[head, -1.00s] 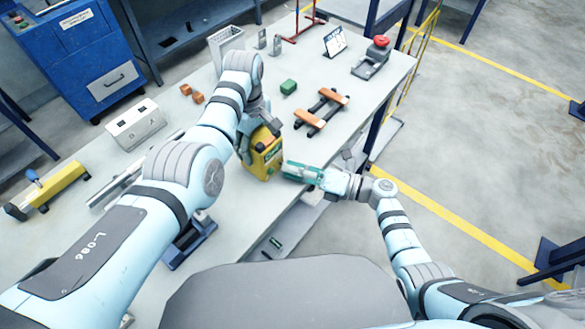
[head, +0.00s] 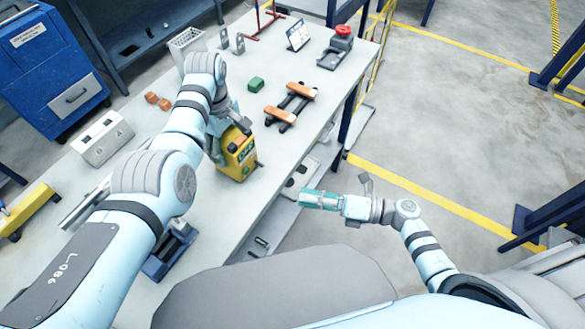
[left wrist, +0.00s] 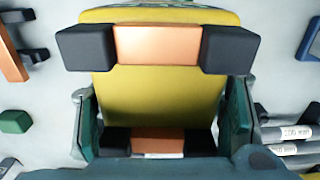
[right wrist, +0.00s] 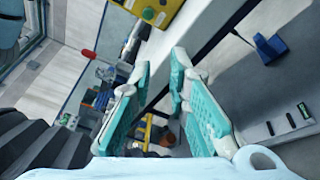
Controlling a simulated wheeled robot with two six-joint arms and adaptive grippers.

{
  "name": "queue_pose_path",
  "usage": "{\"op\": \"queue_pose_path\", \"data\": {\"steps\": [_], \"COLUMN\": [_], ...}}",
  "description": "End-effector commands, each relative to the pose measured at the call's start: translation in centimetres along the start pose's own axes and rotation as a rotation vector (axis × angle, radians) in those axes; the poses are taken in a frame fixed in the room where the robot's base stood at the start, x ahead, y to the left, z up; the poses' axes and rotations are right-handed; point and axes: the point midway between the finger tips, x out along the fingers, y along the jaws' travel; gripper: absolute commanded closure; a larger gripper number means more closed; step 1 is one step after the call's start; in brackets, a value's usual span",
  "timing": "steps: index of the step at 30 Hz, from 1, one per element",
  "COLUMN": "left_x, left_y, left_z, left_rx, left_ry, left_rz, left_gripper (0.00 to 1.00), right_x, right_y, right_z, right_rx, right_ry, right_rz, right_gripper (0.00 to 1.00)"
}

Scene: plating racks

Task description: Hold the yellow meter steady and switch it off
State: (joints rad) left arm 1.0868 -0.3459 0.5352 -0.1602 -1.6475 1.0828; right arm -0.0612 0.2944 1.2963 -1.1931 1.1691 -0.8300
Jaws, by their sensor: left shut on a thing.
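The yellow meter (head: 238,160) stands upright on the grey bench near its front edge. My left gripper (head: 226,140) is shut on it from above, with a finger on each side. In the left wrist view the meter's yellow top (left wrist: 160,95) lies between the fingers, with orange-and-black bars across it. My right gripper (head: 303,199) is open and empty, beyond the bench's front edge and apart from the meter. In the right wrist view part of the meter (right wrist: 135,5) shows at the top, with a green round part on its face. Its switch state cannot be read.
A green block (head: 256,84), an orange-and-black handled frame (head: 290,106) and a red-button box (head: 338,46) lie farther along the bench. A white panel box (head: 103,138) and small orange blocks (head: 157,101) are to the left. A lower shelf (head: 262,222) shows below.

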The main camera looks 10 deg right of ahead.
Motion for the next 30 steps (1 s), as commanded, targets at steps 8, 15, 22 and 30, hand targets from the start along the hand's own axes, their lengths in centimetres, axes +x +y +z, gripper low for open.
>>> {"op": "queue_pose_path", "data": {"steps": [8,15,22,30], "left_x": [0.3,0.2,0.2,0.2], "left_y": [-0.1,0.0,0.0,0.0], "left_z": [0.1,0.1,0.1,0.0], "left_rx": [0.0,0.0,0.0,0.0], "left_ry": [-0.003,-0.002,-0.002,-0.001], "left_rz": [-0.002,-0.001,0.0,0.001], "left_gripper": [0.8,0.8,0.8,0.8], "right_x": [1.2,1.8,7.0,11.8], "right_y": [1.7,1.0,0.5,-0.2], "right_z": [-0.1,1.8,3.6,5.2], "right_rx": [-0.86,-1.216,-1.218,-1.215], "right_ry": [-0.227,-0.222,-0.222,-0.218], "right_rz": [-0.184,-0.299,-0.297,-0.297], "right_gripper": [0.84,0.84,0.84,0.84]}}
